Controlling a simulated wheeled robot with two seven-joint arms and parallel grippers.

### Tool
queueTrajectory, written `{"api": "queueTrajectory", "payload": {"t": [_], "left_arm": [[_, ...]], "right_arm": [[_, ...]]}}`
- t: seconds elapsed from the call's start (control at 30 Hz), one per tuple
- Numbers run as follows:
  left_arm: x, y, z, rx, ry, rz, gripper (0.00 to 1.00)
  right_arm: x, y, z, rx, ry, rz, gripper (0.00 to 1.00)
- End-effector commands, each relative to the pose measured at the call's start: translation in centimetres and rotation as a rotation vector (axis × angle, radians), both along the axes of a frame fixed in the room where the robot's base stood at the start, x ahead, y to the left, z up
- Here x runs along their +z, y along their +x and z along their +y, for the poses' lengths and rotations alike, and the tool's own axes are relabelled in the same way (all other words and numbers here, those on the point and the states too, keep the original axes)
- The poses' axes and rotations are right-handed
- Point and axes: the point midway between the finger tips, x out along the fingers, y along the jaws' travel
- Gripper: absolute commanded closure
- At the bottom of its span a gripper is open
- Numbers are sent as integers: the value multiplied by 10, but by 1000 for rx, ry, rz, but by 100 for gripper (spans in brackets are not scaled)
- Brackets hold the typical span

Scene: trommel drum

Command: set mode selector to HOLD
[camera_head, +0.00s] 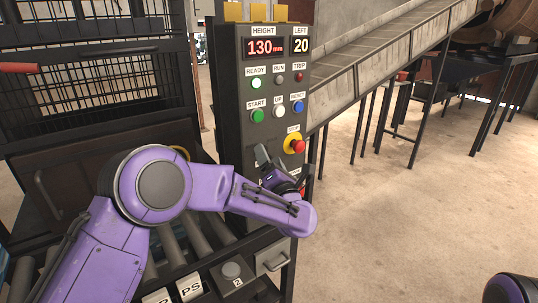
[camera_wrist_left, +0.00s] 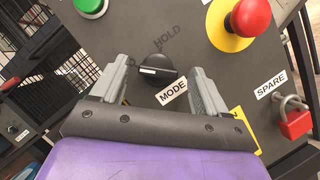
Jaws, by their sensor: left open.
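The mode selector (camera_wrist_left: 155,68) is a black knob with a white pointer mark on the grey panel in the left wrist view. Its white mark lies toward the picture's left. The word HOLD (camera_wrist_left: 167,38) is printed above it, and the MODE label (camera_wrist_left: 173,92) is just below. My left gripper (camera_wrist_left: 159,72) is open, with one grey finger on each side of the knob; I cannot tell whether they touch it. In the head view my left gripper (camera_head: 268,165) is at the panel's lower part, and the knob is hidden there. My right gripper is out of view.
A red emergency stop (camera_head: 297,146) on a yellow base sits just above my left gripper. A green button (camera_wrist_left: 90,6), a red padlock (camera_wrist_left: 296,121) and a SPARE label (camera_wrist_left: 270,86) are near the knob. Displays on the control panel (camera_head: 235,100) read 130 mm and 20.

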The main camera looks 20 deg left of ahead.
Motion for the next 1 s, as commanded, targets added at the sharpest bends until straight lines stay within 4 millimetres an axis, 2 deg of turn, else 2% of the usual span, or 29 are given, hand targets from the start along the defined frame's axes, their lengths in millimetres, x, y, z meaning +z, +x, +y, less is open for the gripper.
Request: {"api": "queueTrajectory", "payload": {"t": [0.3,0.47,0.5,0.77,1.0], "left_arm": [[1,4,5,3,1,1,26],[1,4,5,3,1,1,78],[1,4,5,3,1,1,82],[1,4,5,2,14,17,82],[3,3,5,1,82,105,82]], "right_arm": [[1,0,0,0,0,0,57],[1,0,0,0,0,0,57],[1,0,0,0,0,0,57],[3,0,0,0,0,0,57],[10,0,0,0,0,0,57]]}}
